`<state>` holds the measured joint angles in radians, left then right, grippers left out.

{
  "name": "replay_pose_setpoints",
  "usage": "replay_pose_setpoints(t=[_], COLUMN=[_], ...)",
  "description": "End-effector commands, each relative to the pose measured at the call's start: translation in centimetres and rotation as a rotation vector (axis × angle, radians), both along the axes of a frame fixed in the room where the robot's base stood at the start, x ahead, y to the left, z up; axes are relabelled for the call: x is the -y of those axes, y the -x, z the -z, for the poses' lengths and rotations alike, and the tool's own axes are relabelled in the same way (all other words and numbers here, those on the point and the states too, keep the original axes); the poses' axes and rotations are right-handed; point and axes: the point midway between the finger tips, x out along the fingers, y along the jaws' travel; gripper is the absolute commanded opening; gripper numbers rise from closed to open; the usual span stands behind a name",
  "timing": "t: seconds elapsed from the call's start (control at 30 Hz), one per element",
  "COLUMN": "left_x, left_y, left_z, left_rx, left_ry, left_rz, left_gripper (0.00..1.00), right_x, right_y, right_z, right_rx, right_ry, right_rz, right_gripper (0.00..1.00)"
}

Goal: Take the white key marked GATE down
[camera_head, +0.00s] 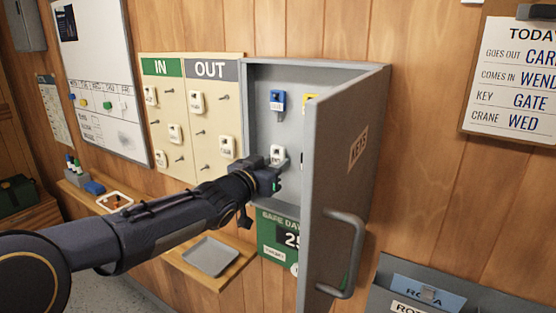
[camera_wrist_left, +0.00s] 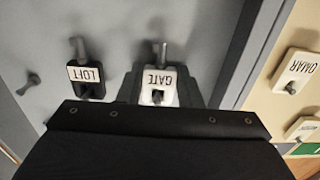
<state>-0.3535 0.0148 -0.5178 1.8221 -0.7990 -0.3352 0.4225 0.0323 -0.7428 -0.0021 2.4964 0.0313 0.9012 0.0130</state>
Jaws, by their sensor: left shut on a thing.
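The white key marked GATE (camera_wrist_left: 158,82) shows upside down in the left wrist view, between the two fingers of my left gripper (camera_wrist_left: 160,90). A dark peg end shows at the hole in its tag, and its metal shank points up in that view. In the head view, the white key (camera_head: 278,153) hangs on the back wall of the open grey key cabinet (camera_head: 262,128). My left gripper (camera_head: 273,173) reaches in from the left and is shut on it. My right gripper is in neither view.
The cabinet door (camera_head: 345,150) stands open on the right, close to my gripper. A LOFT key (camera_wrist_left: 85,75) hangs beside the GATE key. A blue key (camera_head: 277,100) hangs above. The IN/OUT board (camera_head: 190,140) is left of the cabinet; a shelf with a grey tray (camera_head: 210,256) lies below.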

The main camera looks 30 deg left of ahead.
Motion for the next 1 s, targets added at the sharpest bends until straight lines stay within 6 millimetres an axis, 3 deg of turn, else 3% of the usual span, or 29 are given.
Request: replay_pose_setpoints(t=[1.0], left_x=[-0.08], left_y=[0.45], left_z=[-0.62], left_rx=[0.001], left_ry=[0.001], left_rz=[-0.001], left_gripper=[0.15], right_x=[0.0], right_y=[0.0], right_z=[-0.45], right_rx=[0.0], right_ry=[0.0], right_rz=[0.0], right_gripper=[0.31])
